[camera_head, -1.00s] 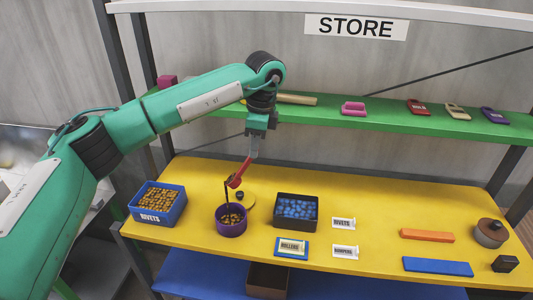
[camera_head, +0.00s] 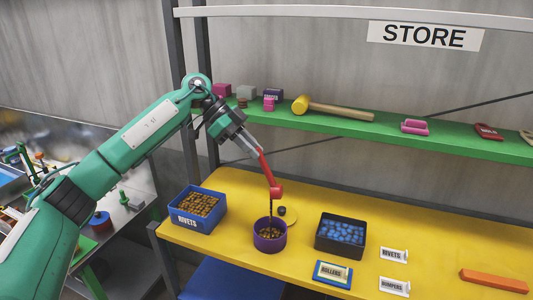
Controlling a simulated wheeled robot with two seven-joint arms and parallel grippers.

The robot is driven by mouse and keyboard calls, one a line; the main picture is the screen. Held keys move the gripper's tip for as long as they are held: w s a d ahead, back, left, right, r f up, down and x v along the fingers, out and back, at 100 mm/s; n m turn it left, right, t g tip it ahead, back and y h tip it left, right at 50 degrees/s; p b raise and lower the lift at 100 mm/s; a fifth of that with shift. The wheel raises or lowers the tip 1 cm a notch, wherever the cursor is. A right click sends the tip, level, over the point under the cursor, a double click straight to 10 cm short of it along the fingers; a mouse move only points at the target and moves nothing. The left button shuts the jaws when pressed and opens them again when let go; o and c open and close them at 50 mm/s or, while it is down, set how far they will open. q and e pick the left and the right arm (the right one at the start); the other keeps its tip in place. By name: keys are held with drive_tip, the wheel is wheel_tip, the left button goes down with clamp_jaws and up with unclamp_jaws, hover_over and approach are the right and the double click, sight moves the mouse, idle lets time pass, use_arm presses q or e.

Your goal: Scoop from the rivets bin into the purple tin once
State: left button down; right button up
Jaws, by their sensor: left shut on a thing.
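The blue rivets bin (camera_head: 183,222) stands at the left end of the yellow shelf, filled with brownish pieces. The purple tin (camera_head: 269,243) stands right of it, with similar brownish pieces inside. My left gripper (camera_head: 256,150) is shut on the red handle of the scoop (camera_head: 266,168), above the tin. The scoop slants down to the right, and a thin dark part runs from its red lower end down to the tin's mouth. I cannot tell whether the scoop's end touches the tin or carries anything. My right gripper is not in view.
A yellow disc with a dark knob (camera_head: 282,211) lies behind the tin. A black bin of blue pieces (camera_head: 340,253) stands to its right, near a rollers label (camera_head: 332,273) and white labels. The green shelf (camera_head: 370,128) above holds a mallet (camera_head: 335,109) and small blocks.

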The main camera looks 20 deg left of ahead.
use_arm(q)
drive_tip(key=a+f+h+b, duration=0.2)
drive_tip(key=a+f+h, duration=0.2)
drive_tip(key=a+h, duration=0.1)
drive_tip(key=shift+s+a+h+b, duration=0.2)
drive_tip(key=shift+a+h+b, duration=0.2)
drive_tip(key=shift+a, duration=0.25)
idle(0.4)
idle(0.9)
idle(0.3)
